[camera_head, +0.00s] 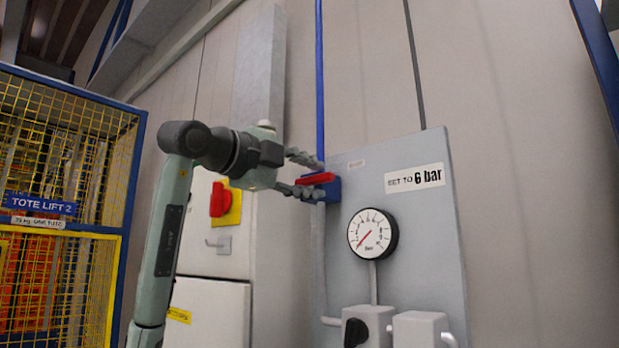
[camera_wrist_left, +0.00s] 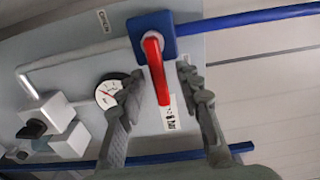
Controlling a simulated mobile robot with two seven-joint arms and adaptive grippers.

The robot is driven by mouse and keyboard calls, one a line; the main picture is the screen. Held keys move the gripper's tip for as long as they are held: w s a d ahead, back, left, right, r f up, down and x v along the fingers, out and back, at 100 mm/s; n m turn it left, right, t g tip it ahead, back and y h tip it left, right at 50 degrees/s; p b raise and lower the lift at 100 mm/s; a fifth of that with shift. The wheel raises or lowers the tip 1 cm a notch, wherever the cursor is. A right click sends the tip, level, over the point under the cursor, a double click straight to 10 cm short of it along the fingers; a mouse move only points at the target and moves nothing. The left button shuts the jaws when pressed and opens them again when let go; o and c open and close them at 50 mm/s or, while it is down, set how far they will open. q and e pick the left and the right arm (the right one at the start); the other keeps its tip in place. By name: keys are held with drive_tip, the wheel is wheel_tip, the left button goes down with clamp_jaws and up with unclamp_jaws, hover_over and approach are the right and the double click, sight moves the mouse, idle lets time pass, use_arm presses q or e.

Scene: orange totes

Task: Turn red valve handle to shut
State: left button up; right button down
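The red valve handle (camera_head: 315,179) sits on a blue valve body (camera_head: 333,190) at the left edge of a grey panel. The handle (camera_wrist_left: 157,75) and body (camera_wrist_left: 150,24) also show in the left wrist view, where the handle lies roughly crosswise to the blue pipe (camera_wrist_left: 250,17). My left gripper (camera_head: 319,176) is at the handle, fingers apart, one above and one below it in the head view. In the left wrist view my left gripper (camera_wrist_left: 160,70) has the handle between its fingers, with gaps showing on both sides. My right gripper is not in view.
A pressure gauge (camera_head: 372,234) with its needle at lower left and a "SET TO 6 bar" label (camera_head: 414,178) are on the panel (camera_head: 430,270). A red rotary switch (camera_head: 219,199) is on a cabinet behind my arm. A yellow mesh cage (camera_head: 70,150) stands at left.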

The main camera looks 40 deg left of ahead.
use_arm(q)
drive_tip(key=s, duration=1.2)
drive_tip(key=shift+a, duration=0.45)
